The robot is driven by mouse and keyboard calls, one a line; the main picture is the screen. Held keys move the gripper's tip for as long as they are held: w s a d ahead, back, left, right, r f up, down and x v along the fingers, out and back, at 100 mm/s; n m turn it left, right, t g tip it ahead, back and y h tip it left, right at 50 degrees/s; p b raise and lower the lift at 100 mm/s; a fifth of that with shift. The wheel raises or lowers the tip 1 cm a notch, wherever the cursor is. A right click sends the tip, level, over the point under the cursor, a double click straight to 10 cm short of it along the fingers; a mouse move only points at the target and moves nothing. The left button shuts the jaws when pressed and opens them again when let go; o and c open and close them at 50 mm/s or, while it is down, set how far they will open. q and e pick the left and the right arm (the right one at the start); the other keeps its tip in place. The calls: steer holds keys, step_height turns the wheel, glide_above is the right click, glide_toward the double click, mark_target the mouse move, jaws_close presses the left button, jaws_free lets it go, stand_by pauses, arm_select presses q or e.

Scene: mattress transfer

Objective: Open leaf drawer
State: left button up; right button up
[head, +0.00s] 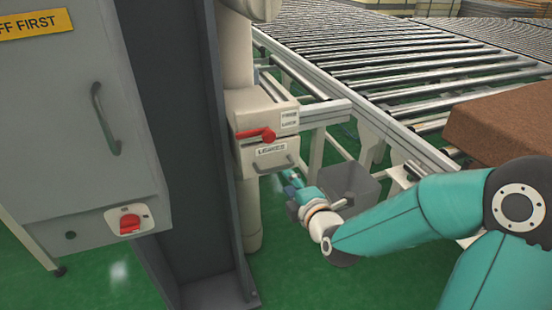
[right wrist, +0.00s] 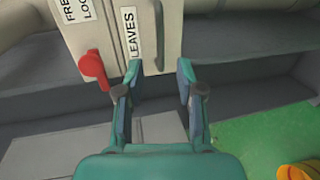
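The leaf drawer (head: 262,157) is a beige front with a "LEAVES" label and a grey bar handle (head: 276,167), set low in a beige box on a post. It looks closed. In the right wrist view the label of the drawer (right wrist: 130,33) is upper left of centre. My right gripper (head: 287,182) is just below and right of the handle. In the right wrist view its two fingers (right wrist: 158,78) are spread, with nothing held between them, close to the drawer front. Whether they touch the handle cannot be told. My left gripper is not in view.
A red lever (head: 257,134) sits just above the drawer; it also shows in the right wrist view (right wrist: 93,68). A grey bin (head: 350,180) stands behind my right gripper. A roller conveyor (head: 400,60), a brown block (head: 502,125) and a grey cabinet (head: 75,110) flank the space.

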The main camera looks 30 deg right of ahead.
mark_target(277, 169)
steer(key=p+x, duration=0.1)
steer(key=x, duration=0.8)
steer(key=shift+w+f, duration=0.15)
jaws_close()
